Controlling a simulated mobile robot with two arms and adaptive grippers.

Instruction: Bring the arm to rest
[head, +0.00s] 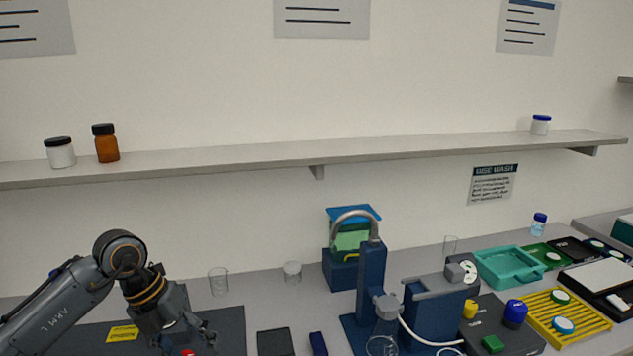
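My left arm, marked "ARM L", comes in from the lower left and bends down at the wrist. Its gripper (190,338) points down over a dark mat (230,322) on the bench. The lower part of the fingers is cut off by the bottom edge, so their opening is unclear. A small red thing (187,353) shows by the fingers at the bottom edge. I cannot tell whether it is held. My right arm and gripper are out of view.
A yellow label (122,333) lies left of the gripper. A dark box (275,342) and the blue rig (371,280) stand to the right. A teal tray (507,284) and yellow rack (590,325) are far right. A shelf (250,152) runs above.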

